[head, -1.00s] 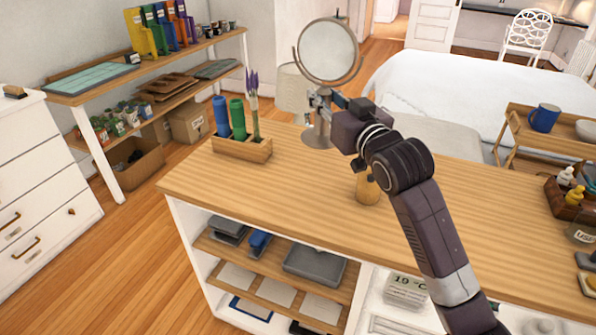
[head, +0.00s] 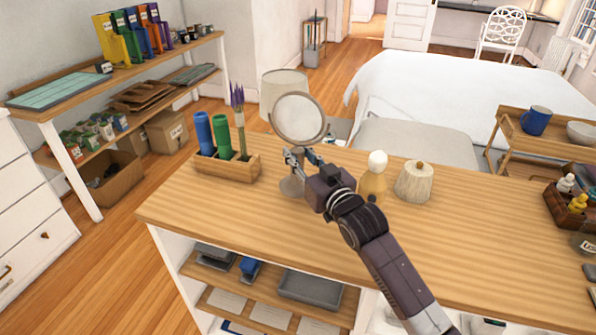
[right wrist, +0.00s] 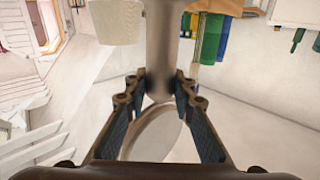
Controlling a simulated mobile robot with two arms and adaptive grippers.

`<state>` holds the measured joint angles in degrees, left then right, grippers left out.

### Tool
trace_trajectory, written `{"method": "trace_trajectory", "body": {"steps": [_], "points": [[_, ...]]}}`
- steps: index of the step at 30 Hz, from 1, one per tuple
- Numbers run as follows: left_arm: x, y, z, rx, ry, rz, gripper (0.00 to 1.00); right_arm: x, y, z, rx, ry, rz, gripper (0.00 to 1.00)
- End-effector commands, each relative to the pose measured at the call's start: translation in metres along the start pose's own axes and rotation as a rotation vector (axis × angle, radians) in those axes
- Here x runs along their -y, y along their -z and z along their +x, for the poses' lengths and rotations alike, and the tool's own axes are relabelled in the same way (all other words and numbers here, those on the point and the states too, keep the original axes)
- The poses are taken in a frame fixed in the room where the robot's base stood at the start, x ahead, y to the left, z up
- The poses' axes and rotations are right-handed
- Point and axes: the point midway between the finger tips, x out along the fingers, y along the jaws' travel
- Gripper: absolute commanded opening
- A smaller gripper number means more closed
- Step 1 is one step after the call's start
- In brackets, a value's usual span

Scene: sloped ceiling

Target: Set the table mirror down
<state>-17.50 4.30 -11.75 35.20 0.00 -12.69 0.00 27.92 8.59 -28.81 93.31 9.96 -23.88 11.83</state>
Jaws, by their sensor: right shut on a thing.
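The table mirror (head: 299,119) has a round face on a stem with a round base (head: 291,187). It stands upright over the wooden counter (head: 230,215), right of the planter box. The base appears at the counter surface; I cannot tell for certain whether it touches. My right gripper (head: 300,160) is shut on the stem below the face and partly hides it. In the right wrist view the fingers (right wrist: 162,82) close on the grey stem (right wrist: 163,45), with the round mirror face (right wrist: 152,135) beyond them. My left gripper is not in view.
A wooden box (head: 228,167) with blue and green cylinders and lavender stands left of the mirror. A lamp (head: 284,92) is behind. The counter's front left is clear.

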Motion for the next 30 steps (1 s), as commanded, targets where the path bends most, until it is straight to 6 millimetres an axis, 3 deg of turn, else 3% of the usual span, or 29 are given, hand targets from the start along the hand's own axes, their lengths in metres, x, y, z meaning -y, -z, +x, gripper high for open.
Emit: {"method": "trace_trajectory", "body": {"steps": [3, 6, 13, 24, 25, 30], "points": [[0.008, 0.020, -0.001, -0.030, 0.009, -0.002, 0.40, 0.000, -0.005, 0.001, -0.007, 0.000, -0.001, 0.00], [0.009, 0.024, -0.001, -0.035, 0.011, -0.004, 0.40, 0.000, -0.016, 0.000, -0.004, 0.000, 0.000, 0.00], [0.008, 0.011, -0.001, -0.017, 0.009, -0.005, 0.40, 0.000, -0.046, 0.001, -0.005, 0.001, 0.000, 0.00], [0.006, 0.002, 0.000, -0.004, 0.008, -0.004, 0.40, 0.000, -0.051, 0.001, -0.007, 0.001, 0.000, 0.00], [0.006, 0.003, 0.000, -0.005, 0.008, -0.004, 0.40, -0.001, -0.053, 0.000, -0.001, 0.000, 0.000, 0.27], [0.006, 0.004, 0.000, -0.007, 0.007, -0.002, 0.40, -0.001, -0.053, 0.000, -0.001, 0.000, 0.000, 0.41]]}}
